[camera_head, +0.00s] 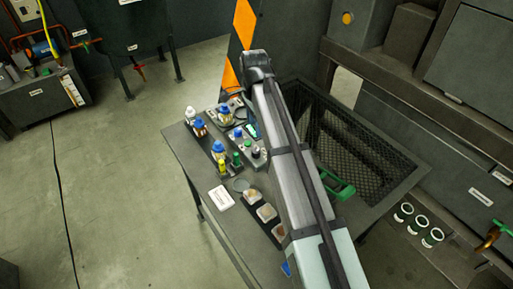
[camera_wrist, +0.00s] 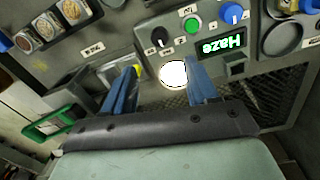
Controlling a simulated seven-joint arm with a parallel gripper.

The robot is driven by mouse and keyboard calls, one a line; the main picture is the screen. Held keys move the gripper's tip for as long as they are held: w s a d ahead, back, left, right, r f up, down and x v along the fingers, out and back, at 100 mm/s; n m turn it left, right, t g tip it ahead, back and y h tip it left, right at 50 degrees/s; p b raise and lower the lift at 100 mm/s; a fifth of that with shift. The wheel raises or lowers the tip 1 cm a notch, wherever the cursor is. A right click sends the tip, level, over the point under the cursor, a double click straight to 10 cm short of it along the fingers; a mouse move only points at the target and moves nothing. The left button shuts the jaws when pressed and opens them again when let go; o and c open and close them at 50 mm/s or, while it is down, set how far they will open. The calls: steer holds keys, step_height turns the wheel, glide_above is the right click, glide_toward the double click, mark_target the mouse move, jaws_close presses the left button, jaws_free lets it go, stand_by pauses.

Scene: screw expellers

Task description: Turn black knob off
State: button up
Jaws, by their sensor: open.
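The black knob (camera_wrist: 160,37) is on the grey control panel in the wrist view, left of a green button (camera_wrist: 192,24). A white line shows on its face. A brightly lit white round button (camera_wrist: 173,73) lies just below it, between my fingers in the picture. My gripper (camera_wrist: 163,66) is open, with its two blue fingers apart and nothing between them. The black knob appears just beyond the fingertips, with no visible contact. In the head view my arm crosses the table, and my gripper cannot be made out.
A green-handled item (camera_wrist: 50,122) lies at left. In the head view, several blue-capped bottles (camera_head: 199,127) and a white card (camera_head: 221,197) stand on the table, beside a black mesh basket (camera_head: 365,165).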

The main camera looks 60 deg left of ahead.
mark_target(256, 150)
steer(key=f, duration=1.1)
steer(key=shift+d+f, duration=0.15)
steer(key=shift+d, duration=0.1)
steer(key=c, duration=1.1)
